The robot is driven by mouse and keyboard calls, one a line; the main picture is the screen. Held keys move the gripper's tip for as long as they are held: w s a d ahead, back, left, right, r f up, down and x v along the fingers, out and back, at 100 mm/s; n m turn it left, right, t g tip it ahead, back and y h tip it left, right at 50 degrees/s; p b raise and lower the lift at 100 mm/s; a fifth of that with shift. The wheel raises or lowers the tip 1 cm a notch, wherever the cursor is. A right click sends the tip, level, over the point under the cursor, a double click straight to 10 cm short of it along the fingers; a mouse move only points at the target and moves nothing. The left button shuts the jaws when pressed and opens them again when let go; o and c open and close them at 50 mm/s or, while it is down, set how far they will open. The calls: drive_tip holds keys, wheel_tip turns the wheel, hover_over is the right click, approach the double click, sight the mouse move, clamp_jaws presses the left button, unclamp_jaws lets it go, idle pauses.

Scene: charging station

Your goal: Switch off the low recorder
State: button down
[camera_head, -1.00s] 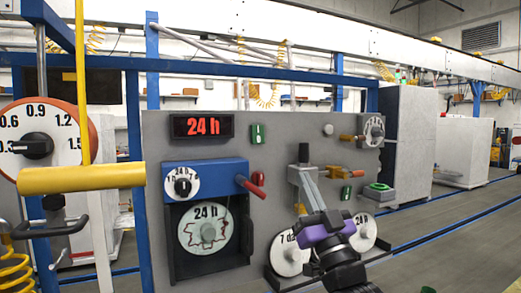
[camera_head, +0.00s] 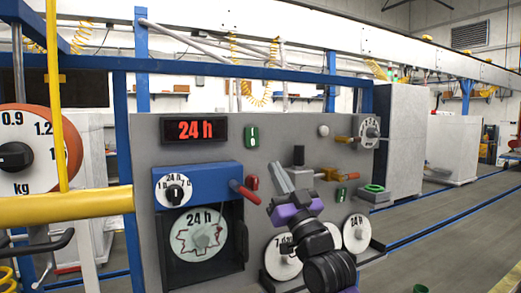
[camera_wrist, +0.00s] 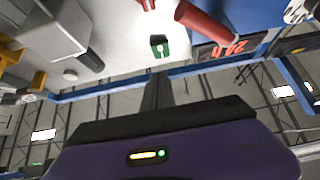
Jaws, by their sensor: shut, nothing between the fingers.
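A blue-topped recorder (camera_head: 198,176) is mounted low on the grey panel, with a 24 h chart disc (camera_head: 200,235) in its dark lower housing. A small dial (camera_head: 174,191) is on its blue top. A red-handled lever (camera_head: 244,191) sticks out at its right; its red end shows in the wrist view (camera_wrist: 203,22). A small red switch (camera_head: 252,183) sits beside the lever. A green switch (camera_head: 252,136) is higher, right of the red 24 h display (camera_head: 196,130). My gripper (camera_head: 279,177) is shut and empty, right of the lever and apart from it.
Chart discs (camera_head: 356,233) stand on a low rack. A yellow bar (camera_head: 65,207) crosses the left foreground.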

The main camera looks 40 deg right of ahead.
sight(255, 143)
drive_tip(key=shift+w+d+r+p, duration=0.4)
drive_tip(key=shift+w+r+p, duration=0.2)
drive_tip(key=shift+w, duration=0.85)
drive_tip(key=shift+w+d+r+p, duration=0.5)
drive_tip(key=shift+w+p, duration=0.15)
drive_tip(key=shift+w, duration=0.8)
drive_tip(key=shift+w+d+r+p, duration=0.35)
drive_tip(key=shift+w+r+p, duration=0.25)
drive_tip(key=shift+w, duration=0.85)
drive_tip(key=shift+f, duration=0.1)
